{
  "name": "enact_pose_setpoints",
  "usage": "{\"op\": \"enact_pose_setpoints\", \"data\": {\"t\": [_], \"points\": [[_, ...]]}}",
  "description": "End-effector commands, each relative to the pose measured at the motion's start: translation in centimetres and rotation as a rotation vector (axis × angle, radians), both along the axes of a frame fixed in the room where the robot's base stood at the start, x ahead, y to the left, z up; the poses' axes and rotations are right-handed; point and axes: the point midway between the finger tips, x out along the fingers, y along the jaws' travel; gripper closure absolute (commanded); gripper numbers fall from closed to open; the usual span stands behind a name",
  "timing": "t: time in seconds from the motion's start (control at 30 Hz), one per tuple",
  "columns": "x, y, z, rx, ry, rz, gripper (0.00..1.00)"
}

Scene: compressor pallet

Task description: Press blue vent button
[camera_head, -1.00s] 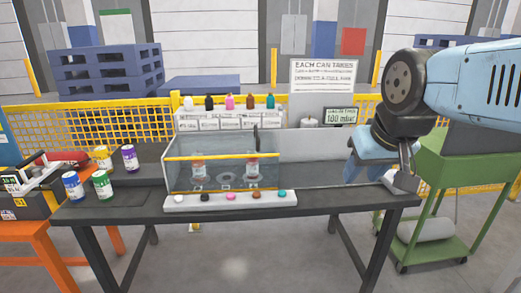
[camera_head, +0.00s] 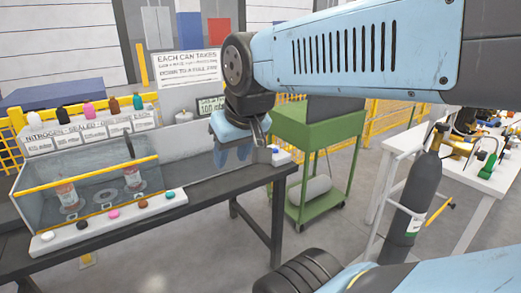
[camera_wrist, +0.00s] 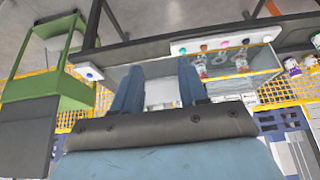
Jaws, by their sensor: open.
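A small blue button (camera_head: 275,150) sits on a white block (camera_head: 283,158) at the right end of the dark table (camera_head: 190,203). The button also shows in the wrist view (camera_wrist: 89,76), left of my fingers. My gripper (camera_head: 235,154) hangs above the table, left of that block in the head view. Its two blue fingers are apart with nothing between them in the wrist view (camera_wrist: 159,88). The gripper is clear of the button.
A glass-fronted box (camera_head: 95,185) with a yellow rim stands on the table, with several coloured buttons on a white strip (camera_head: 60,242) before it. A green cart (camera_head: 315,130) stands right of the table. A dark gas cylinder (camera_head: 412,195) stands by a white table (camera_head: 490,180).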

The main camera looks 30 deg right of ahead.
Motion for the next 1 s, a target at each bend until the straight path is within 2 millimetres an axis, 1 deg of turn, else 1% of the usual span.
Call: {"op": "enact_pose_setpoints", "data": {"t": [0.27, 0.37, 0.73, 1.0], "points": [[0.00, 0.00, 0.00, 0.000, 0.000, 0.000, 0.57], [0.00, 0.00, 0.00, 0.000, 0.000, 0.000, 0.65], [0.00, 0.00, 0.00, 0.000, 0.000, 0.000, 1.00], [0.00, 0.00, 0.00, 0.000, 0.000, 0.000, 1.00]]}}
